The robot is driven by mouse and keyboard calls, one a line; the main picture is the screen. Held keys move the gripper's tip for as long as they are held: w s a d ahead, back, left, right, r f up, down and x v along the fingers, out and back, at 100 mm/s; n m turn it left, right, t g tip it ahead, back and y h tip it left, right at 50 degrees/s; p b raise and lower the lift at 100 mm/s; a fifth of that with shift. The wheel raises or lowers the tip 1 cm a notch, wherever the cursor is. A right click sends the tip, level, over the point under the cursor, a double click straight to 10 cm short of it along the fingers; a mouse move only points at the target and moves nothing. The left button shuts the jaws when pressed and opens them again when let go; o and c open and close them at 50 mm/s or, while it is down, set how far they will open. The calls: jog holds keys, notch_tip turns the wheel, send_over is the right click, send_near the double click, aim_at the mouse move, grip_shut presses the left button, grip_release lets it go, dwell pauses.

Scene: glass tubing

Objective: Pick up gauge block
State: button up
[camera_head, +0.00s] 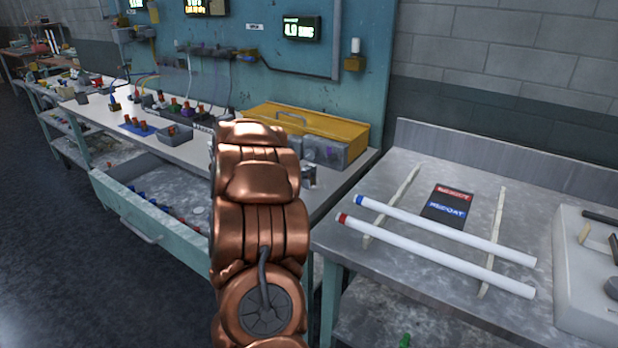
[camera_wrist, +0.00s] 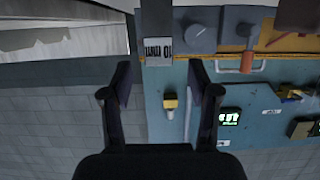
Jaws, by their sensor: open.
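A grey block with a light face marked "10 mm" (camera_wrist: 158,49) shows at the top centre of the wrist view, and I take it to be the gauge block. The wrist picture is upside down. My gripper (camera_wrist: 160,78) is open, with one dark finger on each side of the block's line. The block appears beyond the fingertips, and I see no contact. In the head view my copper arm covers the middle of the picture and hides the gripper.
The workbench (camera_head: 88,120) holds small parts and a yellow case (camera_head: 303,135). Its drawer (camera_head: 130,212) is open below. The metal table (camera_head: 400,275) at right carries two white tubes (camera_head: 440,222) across two thin rods. A teal panel (camera_head: 360,90) stands behind.

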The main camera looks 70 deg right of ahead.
aim_at(309, 166)
jog(key=shift+x, duration=2.2)
grip_shut()
